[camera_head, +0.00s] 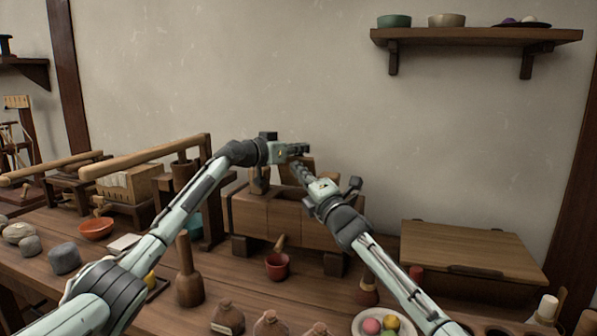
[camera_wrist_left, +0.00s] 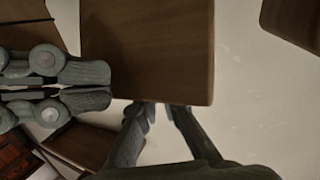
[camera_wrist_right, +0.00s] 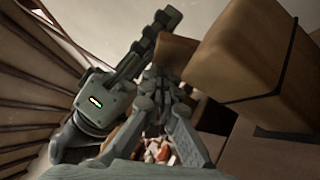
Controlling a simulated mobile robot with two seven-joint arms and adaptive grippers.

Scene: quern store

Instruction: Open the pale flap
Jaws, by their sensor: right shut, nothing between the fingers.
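A wooden box (camera_head: 277,217) stands at the middle of the table, its top open. A brown panel (camera_head: 299,169) stands up at its back; it fills the upper middle of the left wrist view (camera_wrist_left: 150,50). I cannot tell surely whether this is the pale flap. My left gripper (camera_head: 304,149) is above the box; its fingers (camera_wrist_left: 160,108) are apart, tips at the panel's lower edge in its wrist view, partly hidden. My right gripper (camera_head: 298,168) is shut and empty, close below the left one, beside the panel. Its fingers also show in the right wrist view (camera_wrist_right: 155,80).
A pale hinged board (camera_head: 470,250) lies flat at the right. A red cup (camera_head: 277,266) and a wooden pestle-like tool (camera_head: 188,280) stand in front. A plate of coloured balls (camera_head: 380,325) and small jars line the front. A wall shelf (camera_head: 475,36) hangs above.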

